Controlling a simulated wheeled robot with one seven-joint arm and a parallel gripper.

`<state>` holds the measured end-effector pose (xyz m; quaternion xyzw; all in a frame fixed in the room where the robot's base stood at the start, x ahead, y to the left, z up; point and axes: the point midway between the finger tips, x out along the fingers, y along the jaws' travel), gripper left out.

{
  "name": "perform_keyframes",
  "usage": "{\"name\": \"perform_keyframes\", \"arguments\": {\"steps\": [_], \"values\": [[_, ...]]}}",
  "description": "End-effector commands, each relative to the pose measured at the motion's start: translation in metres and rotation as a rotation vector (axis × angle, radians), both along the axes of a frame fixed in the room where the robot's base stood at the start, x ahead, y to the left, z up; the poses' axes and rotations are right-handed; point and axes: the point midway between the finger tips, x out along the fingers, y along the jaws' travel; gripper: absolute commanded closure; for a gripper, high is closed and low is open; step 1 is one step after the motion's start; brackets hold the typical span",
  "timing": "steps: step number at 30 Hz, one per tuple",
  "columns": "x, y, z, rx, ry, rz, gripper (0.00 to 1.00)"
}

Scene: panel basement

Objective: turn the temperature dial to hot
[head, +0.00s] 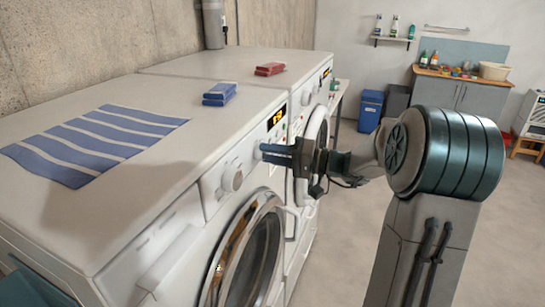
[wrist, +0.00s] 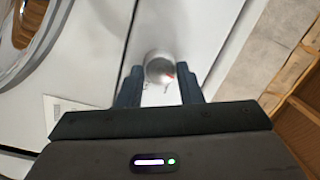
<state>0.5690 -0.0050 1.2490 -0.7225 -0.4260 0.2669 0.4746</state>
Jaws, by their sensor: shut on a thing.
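My gripper (head: 268,151) reaches from the right to the front control panel of the nearer white washing machine (head: 160,215). In the wrist view my gripper (wrist: 160,88) has one finger on each side of a round pale dial (wrist: 158,67) and is shut on it. A red mark shows at the dial's lower right edge. Small marks are printed on the panel by the dial, too small to read. Another white knob (head: 233,176) stands on the panel to the left, apart from my gripper.
A lit display (head: 277,117) is just above my gripper. The round door (head: 250,262) is below the panel. A second machine (head: 215,62) stands behind. The floor at right is clear.

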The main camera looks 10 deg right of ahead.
Motion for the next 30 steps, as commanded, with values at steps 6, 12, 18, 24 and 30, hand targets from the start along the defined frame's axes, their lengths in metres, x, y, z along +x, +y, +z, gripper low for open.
{"name": "perform_keyframes", "arguments": {"steps": [6, 12, 18, 24, 30], "values": [[0.0001, 0.0004, -0.0032, 0.113, 0.154, 0.0, 0.9], [-0.0002, 0.0, -0.0034, 0.225, 0.309, -0.001, 0.9], [-0.0005, 0.0006, -0.003, 0.337, 0.463, 0.001, 0.9], [-0.0011, 0.0007, -0.0032, 0.45, 0.618, 0.0, 0.9], [-0.0015, 0.0013, -0.003, 0.562, 0.772, 0.0, 0.9]]}}
